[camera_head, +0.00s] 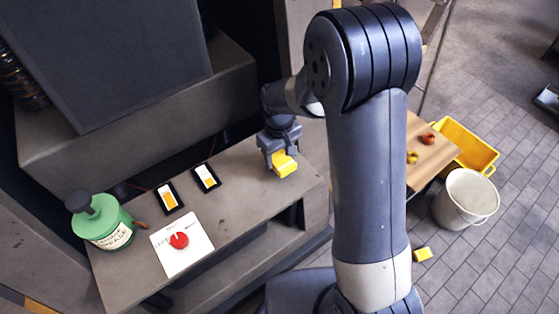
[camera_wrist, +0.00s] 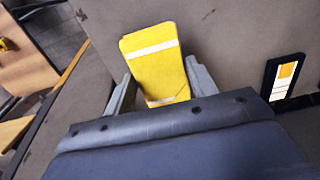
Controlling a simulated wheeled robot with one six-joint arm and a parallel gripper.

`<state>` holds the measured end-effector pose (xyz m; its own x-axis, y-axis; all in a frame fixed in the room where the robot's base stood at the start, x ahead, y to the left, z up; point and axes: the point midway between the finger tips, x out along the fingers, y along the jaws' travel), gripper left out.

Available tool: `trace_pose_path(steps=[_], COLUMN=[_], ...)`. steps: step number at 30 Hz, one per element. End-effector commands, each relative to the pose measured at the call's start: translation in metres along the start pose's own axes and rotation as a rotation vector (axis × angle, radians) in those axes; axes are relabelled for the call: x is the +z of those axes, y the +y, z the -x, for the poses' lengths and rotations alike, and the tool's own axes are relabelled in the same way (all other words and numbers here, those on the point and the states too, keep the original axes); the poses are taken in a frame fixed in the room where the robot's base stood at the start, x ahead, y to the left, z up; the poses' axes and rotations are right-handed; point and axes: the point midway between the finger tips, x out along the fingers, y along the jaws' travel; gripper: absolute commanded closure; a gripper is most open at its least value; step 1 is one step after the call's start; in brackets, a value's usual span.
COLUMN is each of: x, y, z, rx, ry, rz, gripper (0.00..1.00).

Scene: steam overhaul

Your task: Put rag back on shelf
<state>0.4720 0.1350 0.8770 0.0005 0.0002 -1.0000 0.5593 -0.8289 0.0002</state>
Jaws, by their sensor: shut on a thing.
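A yellow rag (camera_head: 285,165) with a white stripe is between the fingers of my gripper (camera_head: 279,158), at the right part of a grey shelf (camera_head: 240,208). In the wrist view the folded rag (camera_wrist: 153,62) sits between the two grey fingers of my gripper (camera_wrist: 156,88), which are shut on it. The grey shelf surface (camera_wrist: 225,45) lies beneath and beyond the rag. I cannot tell whether the rag touches the shelf.
On the floor are a white bucket (camera_head: 466,199), a yellow crate (camera_head: 478,146) and a yellow block (camera_head: 423,254). A wooden board (camera_head: 427,150) holds small items.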

Motion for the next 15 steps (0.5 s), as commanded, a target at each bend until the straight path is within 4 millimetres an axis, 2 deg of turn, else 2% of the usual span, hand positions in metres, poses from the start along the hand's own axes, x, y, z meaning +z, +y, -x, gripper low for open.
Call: trace_pose_path(steps=[6, 15], x=[0.001, 0.000], y=[0.000, 0.000], z=[-0.029, -0.033], rx=[-0.001, 0.000], ry=[-0.003, 0.000], rz=[0.000, 0.000], gripper=[0.68, 0.68])
